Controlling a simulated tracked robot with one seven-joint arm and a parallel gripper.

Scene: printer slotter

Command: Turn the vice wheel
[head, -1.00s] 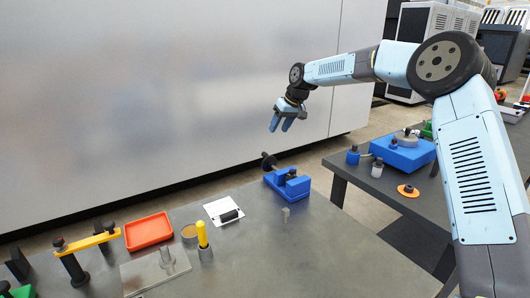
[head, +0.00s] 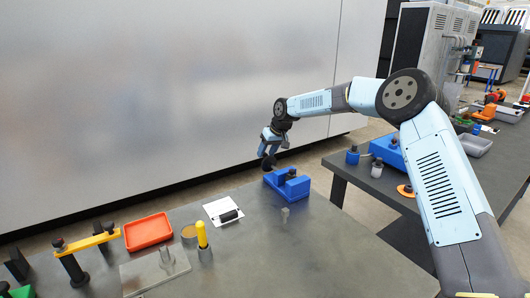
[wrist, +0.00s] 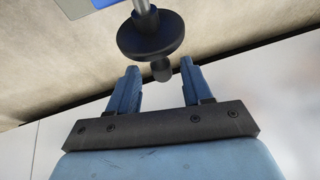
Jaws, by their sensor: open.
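The blue vice (head: 288,184) stands at the far edge of the grey table in the head view. Its black wheel (wrist: 151,36) shows in the wrist view as a round disc on a metal shaft, with a small knob (wrist: 161,71) standing out from it. My gripper (head: 269,161) is at the wheel end of the vice and hides most of the wheel in the head view. In the wrist view my gripper (wrist: 159,82) is open, its two blue fingers on either side of the knob's tip, with gaps visible on both sides. I see no contact.
The grey table (head: 330,248) also holds a red tray (head: 149,232), a yellow-handled tool (head: 202,236), a white card with a black piece (head: 224,212) and a yellow bar (head: 92,240). A second table at right holds blue parts. A large grey panel (head: 150,90) stands behind.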

